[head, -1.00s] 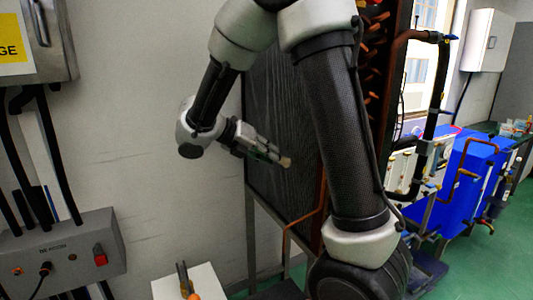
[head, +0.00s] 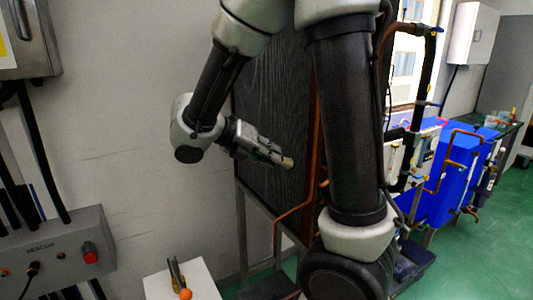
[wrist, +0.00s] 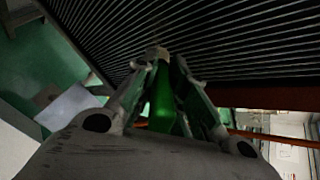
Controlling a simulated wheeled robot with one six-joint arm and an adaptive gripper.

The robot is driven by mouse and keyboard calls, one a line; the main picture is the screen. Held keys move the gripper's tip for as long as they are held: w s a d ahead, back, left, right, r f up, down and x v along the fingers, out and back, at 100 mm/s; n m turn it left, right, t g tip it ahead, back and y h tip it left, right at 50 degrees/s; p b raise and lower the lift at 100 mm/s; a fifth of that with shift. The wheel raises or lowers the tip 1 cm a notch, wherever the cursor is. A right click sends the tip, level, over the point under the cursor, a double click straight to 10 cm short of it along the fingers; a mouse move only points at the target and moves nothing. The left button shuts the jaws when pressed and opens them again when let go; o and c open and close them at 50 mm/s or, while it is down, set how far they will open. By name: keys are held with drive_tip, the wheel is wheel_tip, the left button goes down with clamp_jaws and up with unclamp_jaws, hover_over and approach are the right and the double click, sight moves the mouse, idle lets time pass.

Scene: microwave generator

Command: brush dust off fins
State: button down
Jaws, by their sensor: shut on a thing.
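The fins show as a tall dark ribbed panel (head: 272,95) left of my upper arm in the head view. In the wrist view the thin parallel fins (wrist: 225,40) fill the top. My gripper (head: 272,155) is in front of the panel and shut on a brush. The brush has a green handle (wrist: 162,100) between the fingers (wrist: 165,72) and a pale tip (wrist: 157,53) that points at the fins. The pale tip also shows in the head view (head: 287,162). I cannot tell whether the tip touches the fins. No dust can be made out.
A white stand (head: 180,282) with tools and an orange ball-like piece is at the lower left. A grey control box (head: 52,252) and cables are on the left wall. Copper pipes (head: 283,222) run beside the panel. Blue equipment (head: 450,175) stands at right on green floor.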

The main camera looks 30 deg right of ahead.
drive_tip(key=s, duration=0.3)
drive_tip(key=shift+s, duration=0.1)
drive_tip(key=w+r, duration=0.1)
drive_tip(key=w, duration=0.9)
drive_tip(key=shift+w, duration=0.35)
idle(4.1)
